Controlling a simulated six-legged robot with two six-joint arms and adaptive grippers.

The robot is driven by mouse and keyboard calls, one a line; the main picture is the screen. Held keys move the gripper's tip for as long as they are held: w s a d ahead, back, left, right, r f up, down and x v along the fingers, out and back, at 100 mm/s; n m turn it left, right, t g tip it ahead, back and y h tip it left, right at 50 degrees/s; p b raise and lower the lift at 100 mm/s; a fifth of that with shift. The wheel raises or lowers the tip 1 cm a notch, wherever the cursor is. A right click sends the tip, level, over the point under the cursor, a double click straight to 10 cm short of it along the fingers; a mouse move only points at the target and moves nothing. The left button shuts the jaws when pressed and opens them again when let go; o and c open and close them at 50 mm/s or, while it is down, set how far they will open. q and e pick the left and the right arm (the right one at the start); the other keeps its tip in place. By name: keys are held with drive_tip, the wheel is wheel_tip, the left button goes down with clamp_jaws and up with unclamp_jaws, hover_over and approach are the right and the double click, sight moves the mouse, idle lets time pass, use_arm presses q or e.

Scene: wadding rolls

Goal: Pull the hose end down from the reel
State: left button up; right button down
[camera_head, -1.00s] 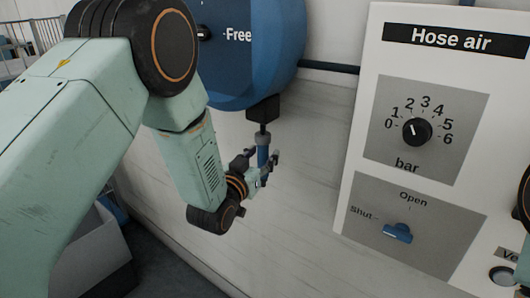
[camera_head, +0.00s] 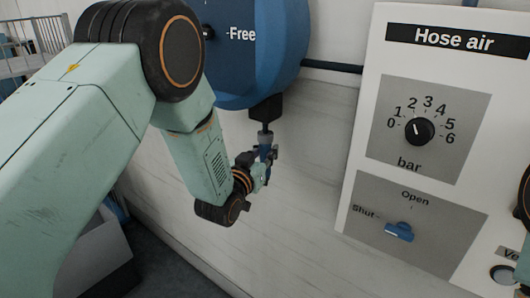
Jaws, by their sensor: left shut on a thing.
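The blue hose reel (camera_head: 272,75), marked "Free", is on the wall at the top centre. A black outlet block (camera_head: 265,108) is under it. The hose end (camera_head: 264,138), with a grey collar and a blue body, hangs straight below the block. My left gripper (camera_head: 267,156) is shut on the hose end from the left and hides part of its lower body. My right gripper is not in view; only a piece of my right arm shows at the right edge.
A white panel headed "Hose air" (camera_head: 453,38) stands at the right, with a black bar dial (camera_head: 419,131) and a blue Open/Shut lever (camera_head: 400,231). A grey bin (camera_head: 108,255) is at the lower left. The wall between gripper and panel is bare.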

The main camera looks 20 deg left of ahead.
use_arm(q)
clamp_jaws()
drive_tip(key=shift+w+f, duration=0.1)
drive_tip(key=shift+f, duration=0.25)
wheel_tip(320, 180, down, 28)
drive_tip(key=b, duration=1.8)
drive_tip(key=shift+s+r, duration=0.15)
drive_tip(key=shift+s, duration=0.05)
drive_tip(key=shift+o, duration=2.1)
unclamp_jaws()
drive_tip(key=o, duration=0.4)
drive_tip(key=shift+r, duration=0.3)
drive_tip(key=shift+o, duration=0.3)
drive_tip(key=shift+w, duration=0.1)
